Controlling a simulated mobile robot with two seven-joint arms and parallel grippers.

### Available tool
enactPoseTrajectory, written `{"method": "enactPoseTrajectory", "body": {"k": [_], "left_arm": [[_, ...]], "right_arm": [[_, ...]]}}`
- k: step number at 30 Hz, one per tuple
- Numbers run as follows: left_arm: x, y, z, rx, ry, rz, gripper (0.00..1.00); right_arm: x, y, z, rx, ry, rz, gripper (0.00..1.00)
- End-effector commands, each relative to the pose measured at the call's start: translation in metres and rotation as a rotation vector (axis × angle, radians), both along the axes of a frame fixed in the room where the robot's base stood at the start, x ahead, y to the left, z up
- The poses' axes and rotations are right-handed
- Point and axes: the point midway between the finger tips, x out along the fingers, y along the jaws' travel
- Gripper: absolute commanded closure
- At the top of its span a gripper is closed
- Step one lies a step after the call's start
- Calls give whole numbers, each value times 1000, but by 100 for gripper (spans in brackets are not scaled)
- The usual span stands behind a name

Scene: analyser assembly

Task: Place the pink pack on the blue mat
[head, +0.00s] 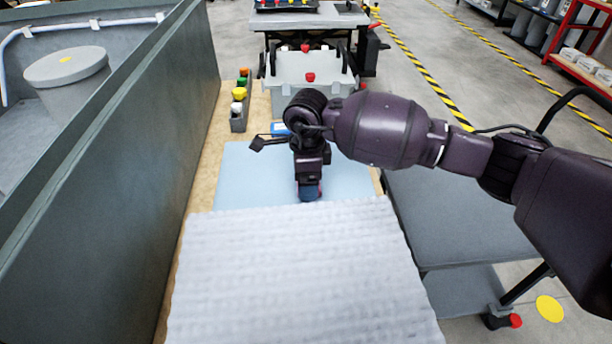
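The light blue mat (240,180) lies on the wooden bench top, its near part covered by a pale grey quilted sheet. My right gripper (309,190) points down over the mat, close to the sheet's far edge. My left gripper is out of view.
The quilted sheet (300,275) fills the near bench. A grey holder with coloured caps (239,108) stands at the back left, and a grey bin (290,70) behind the arm. A tall grey-green wall (110,130) bounds the left. A grey table surface (455,220) is at right.

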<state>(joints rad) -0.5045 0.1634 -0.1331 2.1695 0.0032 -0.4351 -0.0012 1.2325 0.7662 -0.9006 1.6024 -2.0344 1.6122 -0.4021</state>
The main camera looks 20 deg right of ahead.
Motion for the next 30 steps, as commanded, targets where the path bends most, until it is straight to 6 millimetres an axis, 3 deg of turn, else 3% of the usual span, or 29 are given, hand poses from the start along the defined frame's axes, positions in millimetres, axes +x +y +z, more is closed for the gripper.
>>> {"method": "enactPoseTrajectory", "body": {"k": [8, 9, 13, 23, 30], "left_arm": [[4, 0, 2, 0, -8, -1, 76], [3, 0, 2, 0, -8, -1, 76], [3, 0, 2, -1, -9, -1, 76], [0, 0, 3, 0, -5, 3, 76], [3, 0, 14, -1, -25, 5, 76]], "right_arm": [[0, 0, -1, 0, -1, 0, 45], [0, 0, -2, 0, -1, 0, 20], [0, 0, -1, 0, -2, 0, 0], [0, 0, 5, 0, -3, 0, 0], [1, 0, 45, 0, -10, 1, 0]]}}
